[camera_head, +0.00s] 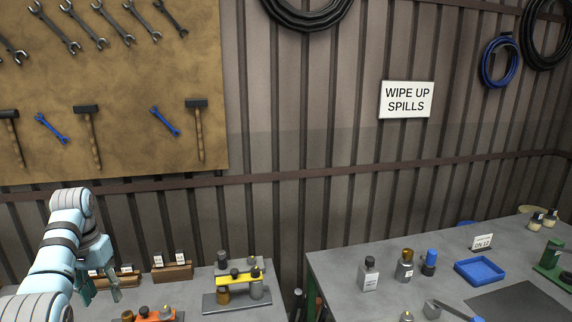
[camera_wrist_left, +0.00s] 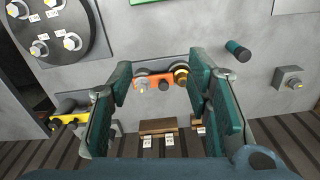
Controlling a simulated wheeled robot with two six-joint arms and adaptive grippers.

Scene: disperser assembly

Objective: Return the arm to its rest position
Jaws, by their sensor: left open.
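My left arm (camera_head: 62,240) comes in from the left of the head view, and its left gripper (camera_head: 105,287) hangs above the left table. In the left wrist view the two teal fingers of the left gripper (camera_wrist_left: 158,80) stand wide apart with nothing between them touching both pads. An orange holder (camera_wrist_left: 150,81) with dark and brass parts shows on the table beyond the fingers. It also shows in the head view (camera_head: 148,316), low beside the gripper. My right gripper is not in view.
A yellow-topped stand (camera_head: 238,280) and wooden label blocks (camera_head: 172,271) are on the left table. The right table (camera_head: 335,275) holds bottles and a blue tray (camera_head: 481,271). A gap separates the tables. A round dark plate (camera_wrist_left: 75,15) shows in the left wrist view.

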